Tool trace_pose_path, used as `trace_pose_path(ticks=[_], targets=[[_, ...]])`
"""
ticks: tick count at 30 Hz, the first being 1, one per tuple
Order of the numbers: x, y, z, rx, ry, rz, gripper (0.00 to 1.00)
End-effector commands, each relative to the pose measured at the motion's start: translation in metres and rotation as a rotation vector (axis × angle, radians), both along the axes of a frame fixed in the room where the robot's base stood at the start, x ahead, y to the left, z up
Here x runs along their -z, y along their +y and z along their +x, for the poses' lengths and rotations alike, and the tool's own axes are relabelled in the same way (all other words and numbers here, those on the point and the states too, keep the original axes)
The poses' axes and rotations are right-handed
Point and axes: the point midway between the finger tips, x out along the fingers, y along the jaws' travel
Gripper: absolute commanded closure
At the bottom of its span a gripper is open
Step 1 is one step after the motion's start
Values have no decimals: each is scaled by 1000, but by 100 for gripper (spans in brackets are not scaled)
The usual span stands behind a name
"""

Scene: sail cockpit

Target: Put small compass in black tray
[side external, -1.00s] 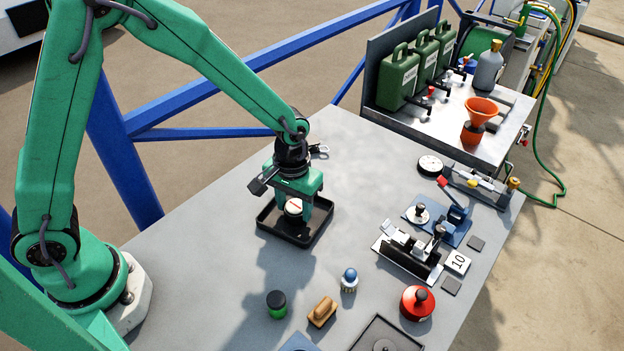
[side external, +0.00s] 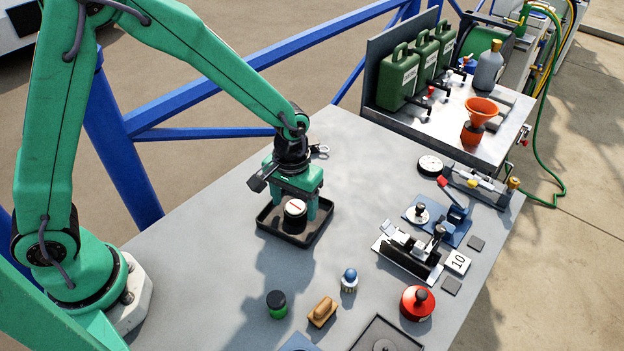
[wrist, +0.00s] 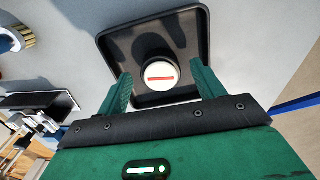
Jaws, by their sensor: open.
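The small compass (side external: 295,211) is a short black cylinder with a white top and a red line. It stands upright inside the black tray (side external: 267,232). In the wrist view the compass (wrist: 161,74) sits near the middle of the tray (wrist: 203,40). My gripper (side external: 297,212) is over the tray with its green fingers apart, one on each side of the compass. In the wrist view a gap shows between the compass and both fingers of my gripper (wrist: 160,88).
A green jar (side external: 277,304), a wooden-handled block (side external: 322,312), a blue-topped brush (side external: 349,280) and a red round can (side external: 417,303) stand in front. Blue and black fixtures (side external: 450,226) stand at the right. The table between them and the tray is clear.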

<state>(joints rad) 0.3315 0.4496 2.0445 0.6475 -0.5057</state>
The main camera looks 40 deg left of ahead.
Motion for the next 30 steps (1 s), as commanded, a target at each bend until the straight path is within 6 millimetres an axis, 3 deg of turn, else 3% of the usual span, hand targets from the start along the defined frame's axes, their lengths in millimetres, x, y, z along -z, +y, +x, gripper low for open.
trace_pose_path(ticks=[18,24,30], targets=[[-90,0,0,0,-3,-1,32],[-107,0,0,0,-2,-1,32],[-112,0,0,0,0,0,32]])
